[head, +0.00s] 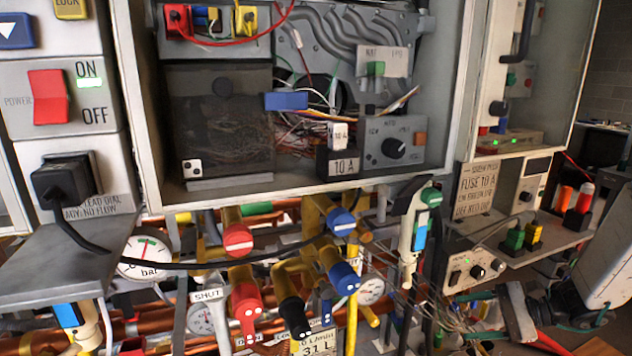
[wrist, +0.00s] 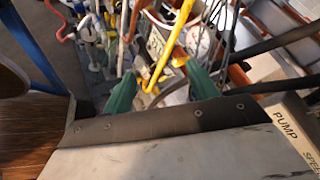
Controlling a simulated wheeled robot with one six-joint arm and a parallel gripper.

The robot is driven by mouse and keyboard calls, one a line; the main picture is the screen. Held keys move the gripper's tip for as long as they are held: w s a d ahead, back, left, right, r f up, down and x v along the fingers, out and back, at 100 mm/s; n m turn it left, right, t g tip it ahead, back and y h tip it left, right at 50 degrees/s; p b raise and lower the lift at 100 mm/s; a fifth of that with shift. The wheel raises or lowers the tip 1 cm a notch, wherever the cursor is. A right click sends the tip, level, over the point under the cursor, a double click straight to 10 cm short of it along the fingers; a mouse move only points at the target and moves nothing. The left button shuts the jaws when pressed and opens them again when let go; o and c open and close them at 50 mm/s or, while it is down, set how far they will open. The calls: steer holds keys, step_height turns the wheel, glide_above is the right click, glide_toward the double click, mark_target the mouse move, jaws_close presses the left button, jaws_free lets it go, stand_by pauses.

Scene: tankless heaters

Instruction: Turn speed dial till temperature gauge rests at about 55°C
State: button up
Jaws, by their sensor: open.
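My gripper (wrist: 161,88) shows in the wrist view as two green fingers, spread apart with nothing held between them. They point into a crowd of pipes and wires. A pale box with the words PUMP and part of SPEED (wrist: 290,125) is right of the fingers; no dial shows on its visible part. In the head view, a grey control box (head: 458,280) at lower right carries dark knobs (head: 476,271); its lettering is too small to read. Round gauges show at left (head: 135,268), marked bar, and at lower middle (head: 371,289). I cannot tell which gauge shows temperature or its reading.
An open grey cabinet (head: 315,191) holds another dial (head: 392,148) and a 10 A fuse block (head: 343,166). Red, black and blue valve handles (head: 246,302) crowd the pipes below. A black cable (head: 240,264) crosses them. Loose wires lie near the lower right.

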steer(key=s+a+r+n+g+h, duration=0.1)
steer(key=s+a+r+n+h, duration=0.2)
steer(key=s+r+n+h, duration=0.3)
steer(key=s+a+r+n+g+h, duration=0.1)
steer(key=s+a+r+n+h, duration=0.3)
steer(key=s+r+n+h, duration=0.3)
steer(key=shift+s+r+n+g, duration=0.15)
steer(key=shift+s+r+n, duration=0.25)
steer(key=shift+s+r, duration=1.7)
steer(key=shift+s+r+n+g, duration=0.15)
steer(key=shift+s+r+n, duration=0.25)
steer(key=shift+s, duration=3.25)
stand_by(1.0)
